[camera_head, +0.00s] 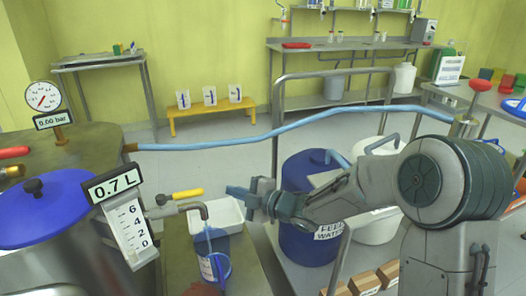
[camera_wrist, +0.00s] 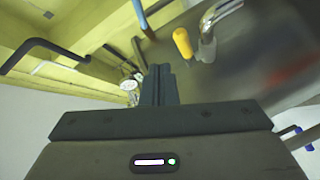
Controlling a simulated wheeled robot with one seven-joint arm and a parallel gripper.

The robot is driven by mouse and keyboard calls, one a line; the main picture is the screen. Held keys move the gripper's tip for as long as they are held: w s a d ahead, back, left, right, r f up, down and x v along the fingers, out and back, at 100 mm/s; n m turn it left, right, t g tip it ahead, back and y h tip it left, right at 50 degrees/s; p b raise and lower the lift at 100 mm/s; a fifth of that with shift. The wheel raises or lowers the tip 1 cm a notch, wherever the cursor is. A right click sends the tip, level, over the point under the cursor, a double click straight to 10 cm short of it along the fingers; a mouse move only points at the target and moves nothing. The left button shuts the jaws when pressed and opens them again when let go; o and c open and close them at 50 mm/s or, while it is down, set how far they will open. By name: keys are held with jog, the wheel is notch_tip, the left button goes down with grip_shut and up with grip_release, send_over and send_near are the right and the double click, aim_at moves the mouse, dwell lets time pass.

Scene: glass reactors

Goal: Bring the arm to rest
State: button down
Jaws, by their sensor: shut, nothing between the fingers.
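My gripper (camera_head: 240,192) is shut and empty. In the head view it is held out to the left at the end of my arm, just right of the yellow-handled tap (camera_head: 188,195) and above the blue jug (camera_head: 214,262). In the wrist view the gripper fingers (camera_wrist: 158,84) are pressed together, with the yellow tap handle (camera_wrist: 182,43) beyond them to the right. My arm covers part of the blue feed water drum (camera_head: 305,240) in the head view.
A reactor with a blue lid (camera_head: 42,207) and a 0.7 L level display (camera_head: 114,185) stands at left. A light blue hose (camera_head: 270,134) crosses behind my arm. A white tub (camera_head: 377,228) is behind the arm. Open floor (camera_head: 215,165) lies farther back.

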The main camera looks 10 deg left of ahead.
jog(key=d+r+m+t+h+p, duration=0.2)
jog(key=d+r+m+h+p, duration=0.55)
jog(key=d, duration=0.45)
jog(key=d+r+m+t+h+p, duration=0.3)
jog(key=d+r+m+h+p, duration=0.3)
jog(key=d+r+p, duration=0.45)
jog(key=s+d+r+m+g+h+p, duration=0.3)
jog(key=s+d+r+m+p, duration=0.15)
jog(key=s+d+m, duration=0.45)
jog(key=s+d+r+m+g+p, duration=0.2)
jog(key=s, duration=0.5)
jog(key=s+d+r+m+g+p, duration=0.2)
jog(key=s+r+m+p, duration=0.1)
jog(key=s, duration=0.3)
jog(key=shift+s+d+r+p, duration=0.25)
jog(key=shift+s+p, duration=0.1)
jog(key=shift+s, duration=0.05)
jog(key=shift+y, duration=0.25)
